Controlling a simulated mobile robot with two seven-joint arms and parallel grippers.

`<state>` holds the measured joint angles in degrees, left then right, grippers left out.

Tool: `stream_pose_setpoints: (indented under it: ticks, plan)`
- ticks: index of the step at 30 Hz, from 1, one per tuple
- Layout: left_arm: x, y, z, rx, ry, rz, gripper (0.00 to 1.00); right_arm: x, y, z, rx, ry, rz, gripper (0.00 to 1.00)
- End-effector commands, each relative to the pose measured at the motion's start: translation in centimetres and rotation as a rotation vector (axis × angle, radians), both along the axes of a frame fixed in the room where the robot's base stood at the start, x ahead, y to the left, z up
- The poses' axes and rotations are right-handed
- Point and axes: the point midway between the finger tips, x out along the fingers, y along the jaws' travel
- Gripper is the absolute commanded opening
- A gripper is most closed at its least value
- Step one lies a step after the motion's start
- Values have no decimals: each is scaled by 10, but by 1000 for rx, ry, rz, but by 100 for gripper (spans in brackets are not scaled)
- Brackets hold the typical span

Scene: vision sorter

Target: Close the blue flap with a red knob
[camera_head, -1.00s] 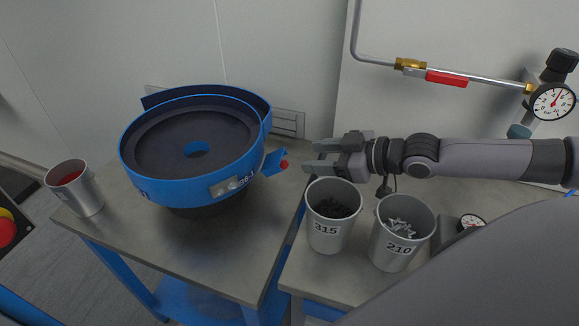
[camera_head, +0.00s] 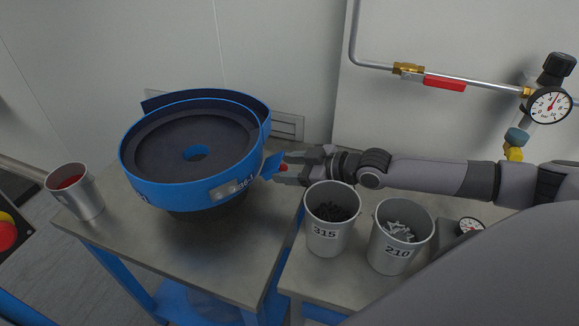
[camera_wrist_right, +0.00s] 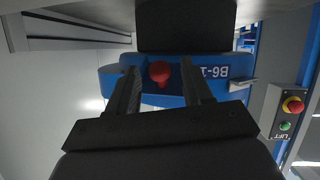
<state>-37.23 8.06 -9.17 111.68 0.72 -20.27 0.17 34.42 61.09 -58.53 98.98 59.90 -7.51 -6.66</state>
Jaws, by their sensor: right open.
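The blue flap (camera_head: 271,164) sticks out from the right side of the blue bowl feeder (camera_head: 180,189). Its red knob (camera_head: 283,168) points toward my right arm. My right gripper (camera_head: 285,167) is open, with its fingers reaching left around the knob. In the right wrist view the red knob (camera_wrist_right: 160,72) sits between the two open fingers (camera_wrist_right: 160,90), nearer the left finger, with clear gaps showing. I cannot tell whether a finger touches it. My left gripper does not show.
Two metal cups, marked 315 (camera_head: 328,238) and 210 (camera_head: 396,255), stand just below my right arm. A cup with red contents (camera_head: 84,200) stands at the left. The steel table (camera_head: 225,260) is clear in front of the feeder.

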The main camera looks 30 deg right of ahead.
Motion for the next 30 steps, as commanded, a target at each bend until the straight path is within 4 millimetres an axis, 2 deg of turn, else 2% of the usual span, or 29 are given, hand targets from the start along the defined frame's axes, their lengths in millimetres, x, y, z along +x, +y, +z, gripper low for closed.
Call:
stream_pose_setpoints:
  ticks: [2,3,7,20,30]
  plan:
    - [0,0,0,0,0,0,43,0,0,0,0,0,0,50]
    - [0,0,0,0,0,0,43,0,0,0,0,0,0,44]
    - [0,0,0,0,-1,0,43,0,0,0,0,0,0,1]
    - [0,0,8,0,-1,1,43,1,1,6,-39,33,1,0]
    - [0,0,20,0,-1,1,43,5,6,21,-205,171,2,0]
